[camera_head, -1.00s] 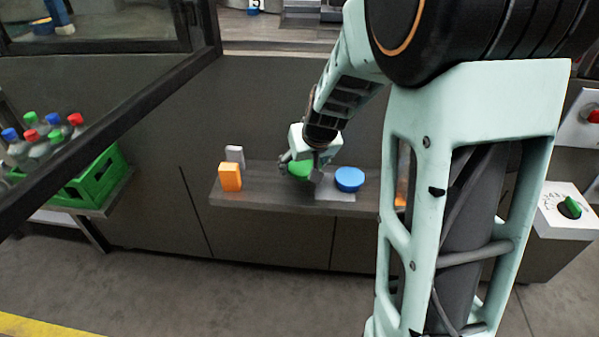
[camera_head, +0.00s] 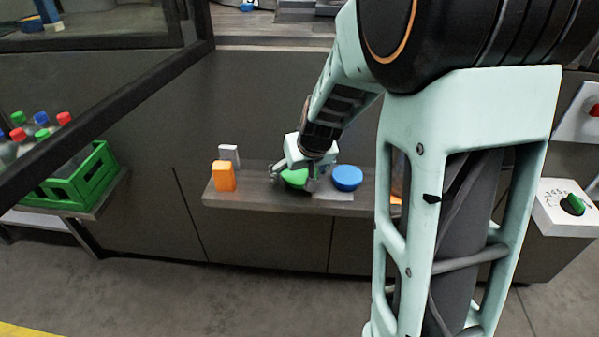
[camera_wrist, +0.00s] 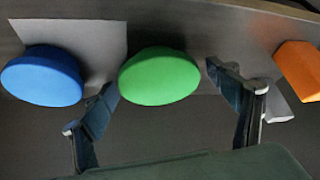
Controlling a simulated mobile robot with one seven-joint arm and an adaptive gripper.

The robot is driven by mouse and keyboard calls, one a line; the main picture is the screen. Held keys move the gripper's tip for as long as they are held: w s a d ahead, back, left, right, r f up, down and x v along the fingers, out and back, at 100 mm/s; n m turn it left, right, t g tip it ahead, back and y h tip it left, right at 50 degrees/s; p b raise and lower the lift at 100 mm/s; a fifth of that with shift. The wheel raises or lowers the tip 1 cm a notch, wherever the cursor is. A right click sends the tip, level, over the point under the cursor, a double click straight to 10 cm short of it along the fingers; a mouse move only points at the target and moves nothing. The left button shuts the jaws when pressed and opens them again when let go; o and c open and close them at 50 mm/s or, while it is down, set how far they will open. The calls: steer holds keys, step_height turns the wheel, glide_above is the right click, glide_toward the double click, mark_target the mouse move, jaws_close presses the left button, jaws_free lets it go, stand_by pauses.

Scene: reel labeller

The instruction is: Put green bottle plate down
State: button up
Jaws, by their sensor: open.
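The green bottle plate (camera_head: 294,179) is a round green disc on the grey shelf (camera_head: 260,201), left of a blue disc (camera_head: 347,178). In the wrist view the green plate (camera_wrist: 160,76) lies beyond and between the spread fingers of my gripper (camera_wrist: 165,110), with the blue disc (camera_wrist: 42,76) to its left. My gripper (camera_head: 294,177) is open over the green plate in the head view and partly hides it. I cannot tell whether a finger touches the plate.
An orange block (camera_head: 223,176) and a pale grey block (camera_head: 229,154) stand at the shelf's left end. A green crate (camera_head: 88,180) with several capped bottles is at far left. A dark frame bar (camera_head: 120,90) crosses the upper left. A box with a green knob (camera_head: 572,205) is at right.

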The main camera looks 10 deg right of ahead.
steer(key=p+v, duration=0.5)
steer(key=v, duration=0.7)
steer(key=shift+r, duration=0.15)
